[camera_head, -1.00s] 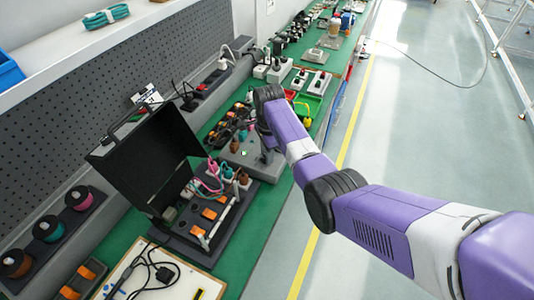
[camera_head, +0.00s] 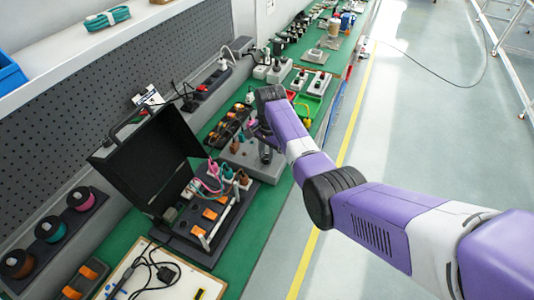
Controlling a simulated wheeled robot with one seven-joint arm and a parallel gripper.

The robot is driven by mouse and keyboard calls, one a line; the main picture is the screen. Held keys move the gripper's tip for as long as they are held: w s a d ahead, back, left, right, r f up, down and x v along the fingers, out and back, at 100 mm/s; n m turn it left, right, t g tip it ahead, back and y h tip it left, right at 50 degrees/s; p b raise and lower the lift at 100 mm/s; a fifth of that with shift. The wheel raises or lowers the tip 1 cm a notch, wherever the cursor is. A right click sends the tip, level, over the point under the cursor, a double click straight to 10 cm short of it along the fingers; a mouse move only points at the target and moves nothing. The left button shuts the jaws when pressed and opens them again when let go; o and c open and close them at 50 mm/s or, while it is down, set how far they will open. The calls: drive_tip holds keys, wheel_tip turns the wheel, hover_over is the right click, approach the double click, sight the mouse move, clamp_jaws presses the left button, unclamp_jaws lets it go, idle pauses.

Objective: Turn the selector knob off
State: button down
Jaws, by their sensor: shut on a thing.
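A grey control box (camera_head: 238,160) sits on the green bench, just beyond the open black case. My gripper (camera_head: 264,148) is low over the right part of this box and shut on a small dark part there, which appears to be the selector knob. The gripper and wrist hide most of the knob, so its pointing direction cannot be read.
The open black case (camera_head: 150,155) with pink and teal cables stands nearer, left of my arm. A dark tray of orange parts (camera_head: 228,122) lies behind the box. The aisle floor on the right (camera_head: 400,120) is clear.

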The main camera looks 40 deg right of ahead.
drive_tip(key=n, duration=0.4)
drive_tip(key=shift+n, duration=0.3)
drive_tip(key=n, duration=0.4)
drive_tip(key=shift+w+n, duration=0.1)
drive_tip(key=shift+n, duration=0.2)
drive_tip(key=n, duration=0.4)
drive_tip(key=shift+n+y, duration=0.3)
drive_tip(key=shift+w+n+g+b, duration=0.1)
drive_tip(key=shift+n+g+b, duration=0.3)
drive_tip(key=shift+n, duration=1.8)
drive_tip(key=c, duration=1.1)
unclamp_jaws()
